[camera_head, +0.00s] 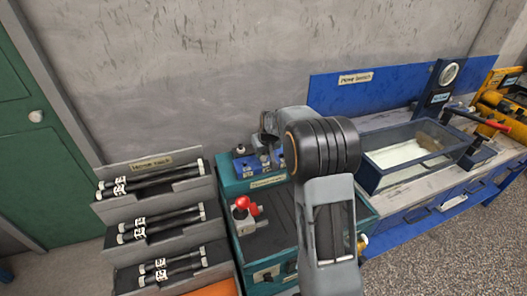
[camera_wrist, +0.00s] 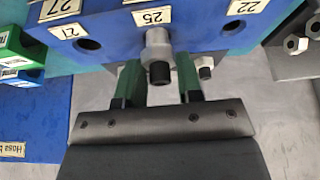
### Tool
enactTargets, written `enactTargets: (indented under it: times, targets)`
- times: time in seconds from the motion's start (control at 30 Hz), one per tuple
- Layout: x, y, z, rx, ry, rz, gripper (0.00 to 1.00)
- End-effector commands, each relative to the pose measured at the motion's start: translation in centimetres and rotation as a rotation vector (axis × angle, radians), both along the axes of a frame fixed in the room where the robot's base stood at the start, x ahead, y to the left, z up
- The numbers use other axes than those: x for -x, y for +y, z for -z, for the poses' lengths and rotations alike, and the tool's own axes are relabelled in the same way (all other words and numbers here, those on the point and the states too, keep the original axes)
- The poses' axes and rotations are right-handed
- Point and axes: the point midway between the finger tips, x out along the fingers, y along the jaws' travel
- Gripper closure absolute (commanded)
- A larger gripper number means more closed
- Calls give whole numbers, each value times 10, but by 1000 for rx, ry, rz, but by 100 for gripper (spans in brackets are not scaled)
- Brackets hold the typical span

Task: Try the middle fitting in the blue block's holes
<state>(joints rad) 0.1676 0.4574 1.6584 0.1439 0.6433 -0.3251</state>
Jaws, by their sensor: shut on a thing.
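The blue block (camera_wrist: 110,22) fills the top of the wrist view. It has dark round holes and number labels such as 21, 25 and 22. My gripper (camera_wrist: 159,62) is shut on a grey metal fitting (camera_wrist: 157,42) with a dark round end, held between its green fingers. The fitting is at the block's face just below the 25 label. I cannot tell whether it is seated in a hole. In the head view the blue block (camera_head: 243,166) stands on a teal cabinet, partly hidden by my arm, which also hides the gripper's fingers.
Another fitting (camera_wrist: 205,70) shows right of the fingers, with more fittings (camera_wrist: 296,44) at the right edge. A red-knobbed device (camera_head: 242,204) stands on the teal cabinet (camera_head: 268,262). A hose rack (camera_head: 152,217) is at left, an open tank (camera_head: 410,152) at right.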

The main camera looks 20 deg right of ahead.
Motion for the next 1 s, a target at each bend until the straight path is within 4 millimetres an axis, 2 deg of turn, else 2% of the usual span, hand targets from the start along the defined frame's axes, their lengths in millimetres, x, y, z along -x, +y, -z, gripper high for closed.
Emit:
enactTargets:
  times: [0.17, 0.8, 1.0]
  targets:
    - [1, 0, -1, -2, 7, 0, 92]
    - [0, 0, -43, 0, 2, 1, 92]
    - [0, 0, -50, 0, 2, 1, 92]
